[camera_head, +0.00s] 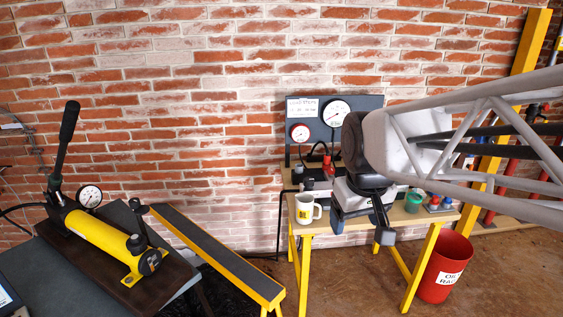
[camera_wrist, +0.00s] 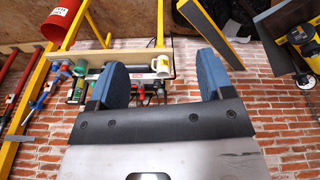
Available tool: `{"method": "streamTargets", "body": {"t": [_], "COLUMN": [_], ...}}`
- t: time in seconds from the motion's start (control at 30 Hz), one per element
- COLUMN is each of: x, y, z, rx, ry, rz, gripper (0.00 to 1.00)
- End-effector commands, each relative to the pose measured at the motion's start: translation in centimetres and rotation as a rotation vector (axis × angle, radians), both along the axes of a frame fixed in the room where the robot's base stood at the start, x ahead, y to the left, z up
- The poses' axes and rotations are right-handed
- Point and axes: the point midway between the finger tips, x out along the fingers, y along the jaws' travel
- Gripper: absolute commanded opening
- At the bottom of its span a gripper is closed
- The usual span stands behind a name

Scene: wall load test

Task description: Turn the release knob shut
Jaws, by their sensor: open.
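A yellow hand pump (camera_head: 103,240) with a black upright lever and a white-faced gauge (camera_head: 89,196) lies on a dark board at the left. Black knob-like fittings show at its near right end, a round one (camera_head: 135,243) on top and an end cap (camera_head: 151,262); I cannot tell for sure which is the release knob. My gripper (camera_head: 362,226) is open and empty, well right of the pump, in front of the yellow-legged bench. In the wrist view its two blue pads (camera_wrist: 162,82) stand apart with nothing between them held; part of the pump shows at the upper right edge (camera_wrist: 300,36).
The bench (camera_head: 318,229) carries a white mug (camera_head: 306,208), a green cup (camera_head: 413,201) and small coloured items. A gauge panel (camera_head: 333,113) stands behind. A red bin (camera_head: 444,267) is at the right. A yellow-edged beam (camera_head: 215,255) lies between pump and bench. The space above it looks clear.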

Motion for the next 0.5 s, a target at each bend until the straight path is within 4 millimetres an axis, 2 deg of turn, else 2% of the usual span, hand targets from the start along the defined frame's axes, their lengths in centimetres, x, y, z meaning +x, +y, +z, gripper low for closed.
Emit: {"method": "streamTargets", "body": {"t": [0.03,0.5], "x": [1.3,12.9], "y": [0.0,-0.4], "z": [0.2,1.4], "rx": [-0.003,-0.034], "ry": [0.006,0.043], "rz": [0.017,0.199], "gripper": [0.74,0.74]}}
